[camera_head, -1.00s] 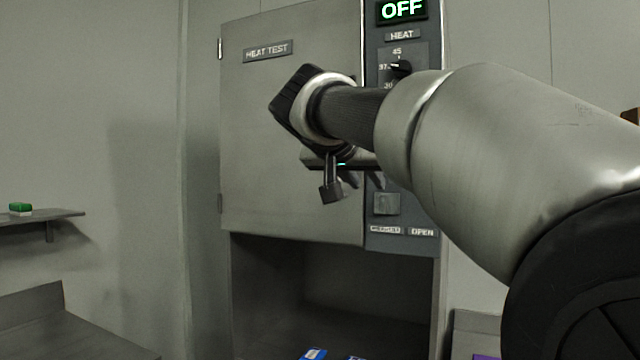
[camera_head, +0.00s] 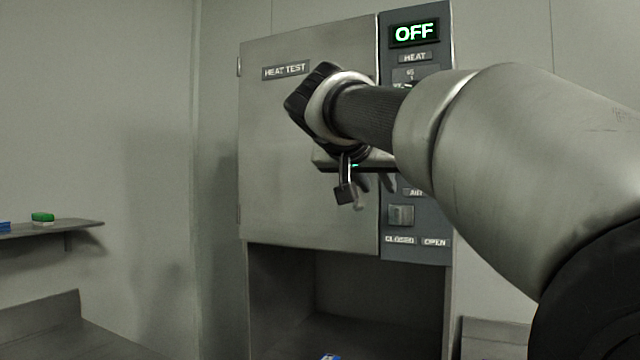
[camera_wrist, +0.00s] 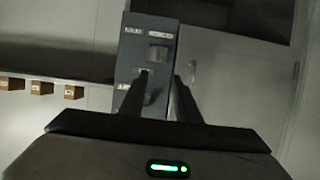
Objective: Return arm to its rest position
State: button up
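My gripper (camera_head: 376,186) is at the end of my arm, in front of the lower right of the closed cabinet door (camera_head: 290,212) in the head view. Its two fingers are apart with nothing between them. In the wrist view the gripper's fingers (camera_wrist: 161,78) also stand apart, in front of the dark control panel (camera_wrist: 159,48). My arm reaches in from the right and hides part of that panel and the door. The panel's display (camera_head: 414,33) reads OFF.
A square switch (camera_head: 401,215) sits above the CLOSED and OPEN labels. Below the door is an open bay (camera_head: 330,290) with a blue item (camera_head: 331,357) at the bottom edge. A wall shelf (camera_head: 60,229) at left holds a green item (camera_head: 42,217). Several brown boxes (camera_wrist: 41,88) show in the wrist view.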

jog(key=s+a+f+n+g+y, duration=0.1)
jog(key=s+f+n+g+y, duration=0.2)
jog(key=s+f, duration=1.35)
jog(key=s+a+f+n+g+y, duration=0.1)
jog(key=s+f+n+g+y, duration=0.25)
jog(key=s+f, duration=1.3)
jog(key=w+r+p, duration=0.3)
jog(key=r+p, duration=0.8)
jog(key=p, duration=0.3)
jog(key=shift+w+d+r, duration=0.15)
jog(key=shift+w+r, duration=0.1)
jog(key=shift+w, duration=0.1)
jog(key=shift+o, duration=0.2)
jog(key=shift+m, duration=0.25)
